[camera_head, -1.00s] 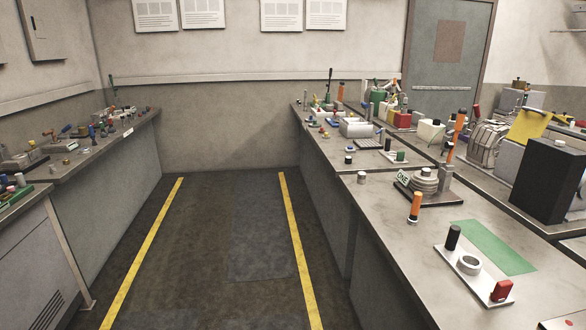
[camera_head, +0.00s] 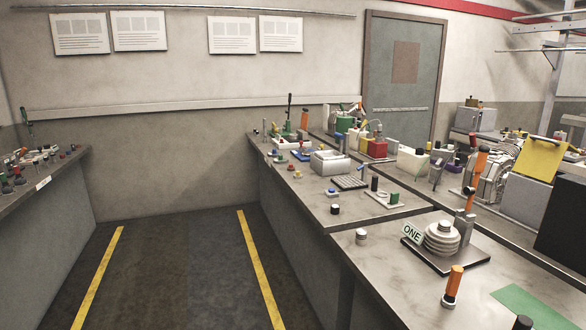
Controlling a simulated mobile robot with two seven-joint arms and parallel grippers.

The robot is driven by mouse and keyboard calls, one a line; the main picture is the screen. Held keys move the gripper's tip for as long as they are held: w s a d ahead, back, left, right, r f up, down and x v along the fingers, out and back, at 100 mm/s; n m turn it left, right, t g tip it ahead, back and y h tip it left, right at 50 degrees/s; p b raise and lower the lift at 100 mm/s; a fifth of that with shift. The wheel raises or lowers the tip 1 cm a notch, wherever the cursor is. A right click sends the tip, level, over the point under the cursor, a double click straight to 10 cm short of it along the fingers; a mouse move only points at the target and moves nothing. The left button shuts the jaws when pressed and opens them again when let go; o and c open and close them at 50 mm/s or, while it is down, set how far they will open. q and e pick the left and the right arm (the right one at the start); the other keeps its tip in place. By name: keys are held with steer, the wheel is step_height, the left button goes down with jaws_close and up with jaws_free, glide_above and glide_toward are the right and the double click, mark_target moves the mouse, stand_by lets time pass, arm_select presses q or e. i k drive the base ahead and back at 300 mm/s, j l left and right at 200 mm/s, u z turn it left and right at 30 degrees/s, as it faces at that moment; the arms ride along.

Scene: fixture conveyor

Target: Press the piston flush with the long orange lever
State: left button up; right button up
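A long orange lever (camera_head: 477,168) stands nearly upright on a metal post at the back of a dark base plate (camera_head: 447,265) on the right bench. In front of the post is a grey stack of round discs (camera_head: 442,238) with a knob on top. Neither of my grippers shows.
A shorter orange-handled piece (camera_head: 453,285) stands near the bench's front, beside a green mat (camera_head: 530,308). A small capped cylinder (camera_head: 361,237) is left of the sign. The aisle floor between yellow lines (camera_head: 259,270) is clear. Cluttered benches flank it.

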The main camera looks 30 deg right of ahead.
mark_target(483, 151)
steer(key=i+l+u, duration=0.1)
steer(key=i+u, duration=0.25)
steer(key=i, duration=1)
steer(key=i+u, duration=0.1)
steer(key=i, duration=1.2)
steer(key=u, duration=6.75)
